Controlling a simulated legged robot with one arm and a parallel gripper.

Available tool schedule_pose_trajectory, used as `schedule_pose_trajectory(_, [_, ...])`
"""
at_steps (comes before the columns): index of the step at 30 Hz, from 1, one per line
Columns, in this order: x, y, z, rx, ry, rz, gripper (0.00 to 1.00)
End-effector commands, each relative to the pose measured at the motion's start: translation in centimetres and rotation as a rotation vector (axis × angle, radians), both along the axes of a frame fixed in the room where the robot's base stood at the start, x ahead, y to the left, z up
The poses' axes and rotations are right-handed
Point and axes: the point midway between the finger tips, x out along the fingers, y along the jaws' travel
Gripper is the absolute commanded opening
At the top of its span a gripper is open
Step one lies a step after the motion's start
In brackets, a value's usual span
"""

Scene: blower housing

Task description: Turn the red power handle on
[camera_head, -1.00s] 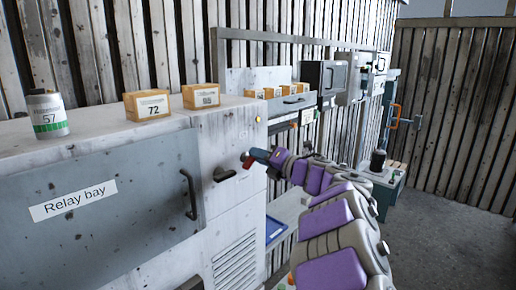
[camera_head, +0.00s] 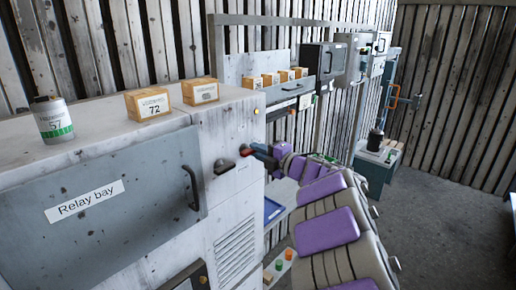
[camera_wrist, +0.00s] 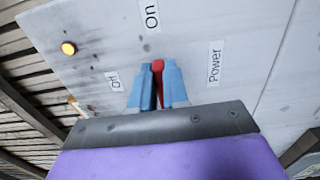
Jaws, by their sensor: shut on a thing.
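The red power handle (camera_wrist: 157,66) shows in the wrist view between the two blue fingertips of my gripper (camera_wrist: 158,82). My gripper is shut on it, and the fingers hide much of the handle. The "On" label (camera_wrist: 152,15) is just above the handle's red end in that picture. The "Off" label (camera_wrist: 114,79) is to the left and the "Power" label (camera_wrist: 215,63) to the right. In the head view, my gripper (camera_head: 256,151) is at the right part of the pale cabinet front (camera_head: 232,135), and a bit of red handle (camera_head: 245,152) shows at its tips.
A dark handle (camera_head: 223,166) sits left of my gripper. The Relay bay door (camera_head: 110,200) has a bar handle (camera_head: 190,188). A yellow lamp (camera_wrist: 68,48) is on the panel. Boxes (camera_head: 155,103) and a can (camera_head: 53,121) stand on top. Open floor lies at right.

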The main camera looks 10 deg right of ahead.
Motion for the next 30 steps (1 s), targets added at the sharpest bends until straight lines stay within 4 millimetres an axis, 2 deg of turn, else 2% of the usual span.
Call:
schedule_pose_trajectory(1, [0.00,-0.06,-0.49,0.001,0.012,-0.001,0.00])
schedule_pose_trajectory(14, [0.00,-0.07,-0.63,0.008,0.018,-0.001,0.00])
schedule_pose_trajectory(15, [0.00,-0.07,-0.63,0.008,0.018,-0.001,0.18])
schedule_pose_trajectory(22, [-0.05,-0.05,-0.37,0.009,0.014,-0.001,0.40])
schedule_pose_trajectory(30, [-0.29,-0.11,-0.14,0.009,0.009,-0.001,0.40])
